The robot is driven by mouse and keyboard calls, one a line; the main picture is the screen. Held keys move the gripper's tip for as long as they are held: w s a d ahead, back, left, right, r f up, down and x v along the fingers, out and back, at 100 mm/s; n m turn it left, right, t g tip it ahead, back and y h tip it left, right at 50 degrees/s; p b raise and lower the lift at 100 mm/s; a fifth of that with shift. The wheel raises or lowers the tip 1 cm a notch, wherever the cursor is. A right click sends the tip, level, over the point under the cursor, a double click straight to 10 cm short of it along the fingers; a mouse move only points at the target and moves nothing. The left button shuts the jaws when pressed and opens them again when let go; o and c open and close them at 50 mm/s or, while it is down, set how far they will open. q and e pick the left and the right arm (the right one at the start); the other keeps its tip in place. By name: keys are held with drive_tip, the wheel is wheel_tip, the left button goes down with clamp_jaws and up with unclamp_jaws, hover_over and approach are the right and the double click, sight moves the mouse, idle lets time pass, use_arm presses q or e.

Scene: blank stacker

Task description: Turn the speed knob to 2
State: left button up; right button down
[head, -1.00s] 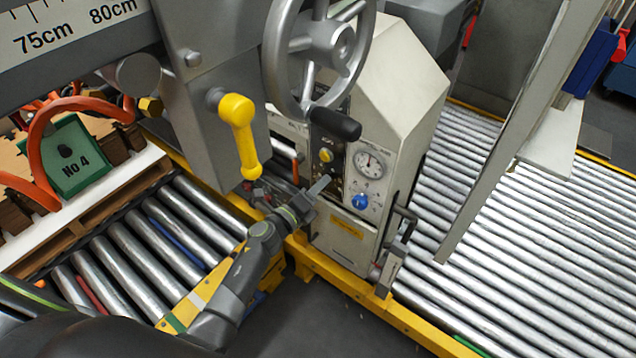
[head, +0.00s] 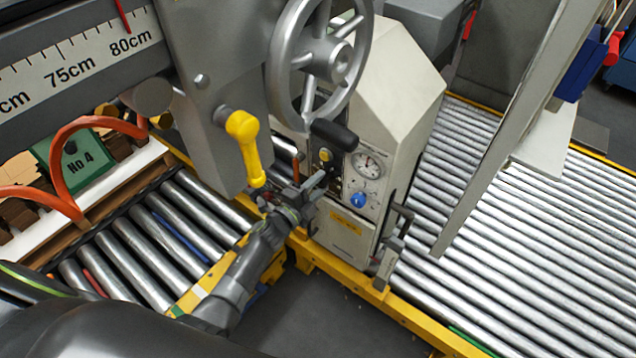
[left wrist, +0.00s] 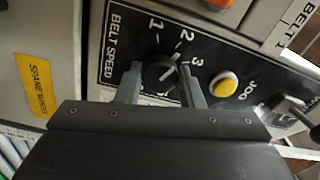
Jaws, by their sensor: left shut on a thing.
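The speed knob (left wrist: 157,74) is a round black dial on the black BELT SPEED panel (left wrist: 122,56) in the left wrist view, with marks 1, 2 and 3 around it. Its white pointer line slants up and right, towards the 2 and 3 side; the exact mark is hard to tell. My left gripper (left wrist: 160,80) is shut on the knob, one finger on each side. In the head view my left gripper (head: 312,184) is at the cabinet's front and hides the knob. My right gripper is not in view.
A yellow JOG button (left wrist: 224,84) sits beside the knob, with a toggle lever (left wrist: 292,108) farther right. In the head view, a handwheel (head: 325,60) with a black handle overhangs the panel. A yellow lever (head: 246,145) hangs close to my left wrist. A gauge (head: 367,165) and blue knob (head: 358,200) are at the right.

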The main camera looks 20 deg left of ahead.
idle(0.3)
use_arm(q)
drive_tip(key=o, duration=1)
drive_tip(key=v, duration=1.7)
drive_tip(key=shift+s+a+b, duration=0.15)
drive_tip(key=shift+s+b, duration=0.05)
drive_tip(key=shift+b, duration=0.15)
